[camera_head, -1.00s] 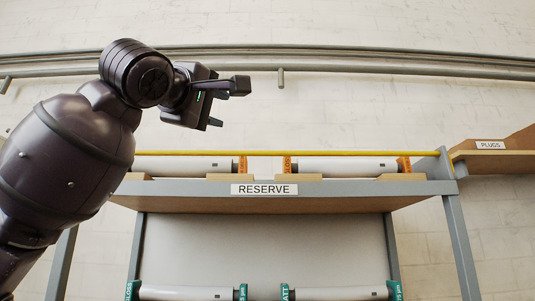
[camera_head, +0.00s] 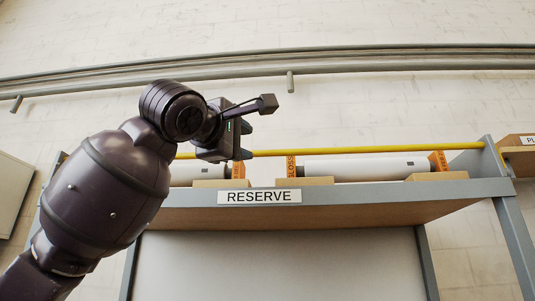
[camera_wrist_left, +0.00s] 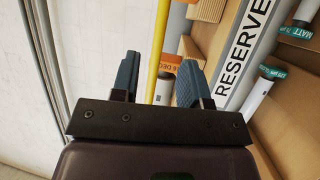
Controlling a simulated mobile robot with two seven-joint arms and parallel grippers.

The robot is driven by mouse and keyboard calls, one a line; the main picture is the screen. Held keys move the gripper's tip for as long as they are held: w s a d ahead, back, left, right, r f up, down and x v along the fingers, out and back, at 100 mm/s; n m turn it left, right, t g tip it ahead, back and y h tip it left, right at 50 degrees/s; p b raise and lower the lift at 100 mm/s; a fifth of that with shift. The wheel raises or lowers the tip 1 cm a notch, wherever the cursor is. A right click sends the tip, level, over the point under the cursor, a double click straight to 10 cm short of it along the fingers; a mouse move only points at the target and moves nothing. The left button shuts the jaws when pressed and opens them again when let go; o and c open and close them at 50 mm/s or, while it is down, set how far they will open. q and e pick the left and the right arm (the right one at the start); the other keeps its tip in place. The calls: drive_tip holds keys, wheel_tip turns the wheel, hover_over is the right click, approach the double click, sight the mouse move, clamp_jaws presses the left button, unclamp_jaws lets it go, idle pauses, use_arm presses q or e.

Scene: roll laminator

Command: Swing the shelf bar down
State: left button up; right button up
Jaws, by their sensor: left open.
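The yellow shelf bar (camera_head: 350,150) runs across the upper shelf, above the film rolls, and is up. My left gripper (camera_head: 245,140) is open at the bar's left part, with its lower finger overlapping the bar in the head view. In the left wrist view the bar (camera_wrist_left: 159,45) runs between the two spread fingers of the left gripper (camera_wrist_left: 158,78). I cannot tell whether either finger touches it. The arm hides the bar's left end. My right gripper is not in view.
The grey shelf (camera_head: 350,193) carries a RESERVE sign (camera_head: 259,197) and white rolls (camera_head: 365,168) with orange ends on wooden blocks. Pipes (camera_head: 400,58) run along the wall above.

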sight(263, 153)
use_arm(q)
drive_tip(key=p+x, duration=0.3)
drive_tip(key=x, duration=0.5)
drive_tip(key=shift+w+r, duration=0.1)
drive_tip(key=shift+w+d, duration=0.25)
drive_tip(key=shift+w, duration=0.35)
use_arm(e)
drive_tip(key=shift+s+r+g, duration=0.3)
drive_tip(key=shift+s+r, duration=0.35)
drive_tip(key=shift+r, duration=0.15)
use_arm(q)
clamp_jaws()
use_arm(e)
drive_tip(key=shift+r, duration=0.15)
